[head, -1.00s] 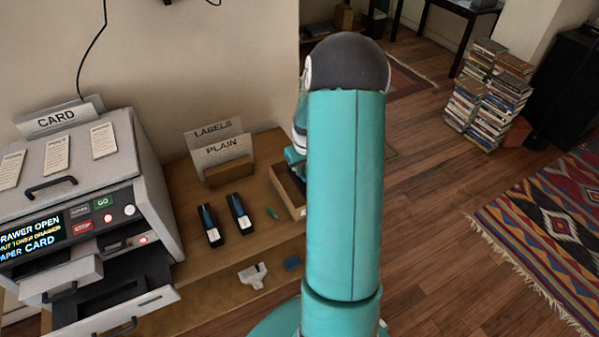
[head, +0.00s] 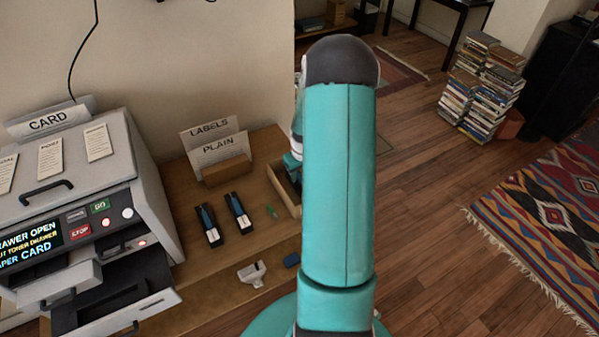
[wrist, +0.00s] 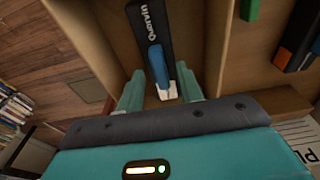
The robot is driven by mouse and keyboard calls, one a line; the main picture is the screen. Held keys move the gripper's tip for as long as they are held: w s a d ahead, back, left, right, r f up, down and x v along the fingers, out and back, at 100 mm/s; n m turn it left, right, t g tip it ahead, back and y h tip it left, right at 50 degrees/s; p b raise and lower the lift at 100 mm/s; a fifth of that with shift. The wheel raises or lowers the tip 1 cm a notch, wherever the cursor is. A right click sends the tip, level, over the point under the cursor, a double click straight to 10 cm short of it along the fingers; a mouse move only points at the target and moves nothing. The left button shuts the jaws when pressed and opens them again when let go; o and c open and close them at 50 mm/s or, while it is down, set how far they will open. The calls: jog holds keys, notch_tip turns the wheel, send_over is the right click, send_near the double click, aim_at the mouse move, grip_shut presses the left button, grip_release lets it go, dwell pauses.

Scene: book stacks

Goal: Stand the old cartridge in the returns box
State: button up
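The old cartridge (wrist: 153,45), black with a blue strip and a white end, is inside the wooden returns box (wrist: 217,45) in the wrist view. Whether it rests on the box floor is unclear. The two teal fingers of my gripper (wrist: 161,92) stand either side of its white end, with a visible gap on the left. The gripper looks open. In the head view the returns box (head: 283,196) is partly hidden behind my arm, and the cartridge in it cannot be seen.
Two black cartridges (head: 208,225) (head: 238,212) lie left of the box. A green piece (head: 271,212), a white part (head: 252,274) and a blue block (head: 292,260) are nearby. The printer (head: 90,180) has its drawer (head: 125,300) open. A label stand (head: 220,160) is behind.

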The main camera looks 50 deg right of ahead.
notch_tip(320, 180, up, 12)
jog(key=s, duration=0.1)
jog(key=w+a+r+n, duration=0.1)
jog(key=a+r, duration=0.9)
jog(key=a, duration=0.1)
jog(key=s+a+r+n+t, duration=0.1)
jog(key=s+a+r, duration=0.3)
jog(key=a, duration=0.4)
jog(key=s+a+r+t, duration=0.1)
jog(key=s+a+r, duration=0.2)
jog(key=s+a, duration=0.2)
jog(key=s+a+r+n+t, duration=0.1)
jog(key=s+a+r, duration=0.3)
jog(key=a, duration=0.8)
jog(key=shift+s+r+n+t, duration=0.3)
jog(key=shift+s+r+t, duration=0.05)
jog(key=shift+t, duration=0.25)
